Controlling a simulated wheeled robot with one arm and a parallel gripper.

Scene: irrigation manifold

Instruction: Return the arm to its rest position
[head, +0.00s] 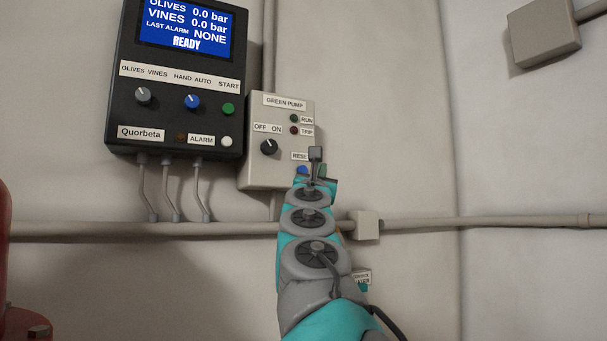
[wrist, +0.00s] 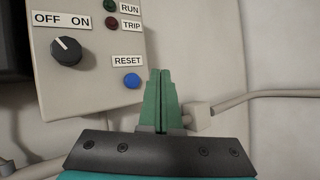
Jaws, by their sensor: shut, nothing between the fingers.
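My gripper (wrist: 161,75) shows in the wrist view with its two green fingers shut together and nothing between them. In the head view my arm reaches up from the bottom middle to the lower right corner of the GREEN PUMP box (head: 262,170). The fingers are mostly hidden there behind my wrist. The box's black OFF/ON knob (head: 269,147) is in clear view, left of my wrist.
The dark Quorbeta controller (head: 180,80) hangs left of the pump box, its screen reading READY. A pipe (head: 110,229) runs along the wall behind my arm, with a junction box (head: 367,225). A red object (head: 20,322) stands at lower left. The wall at right is mostly bare.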

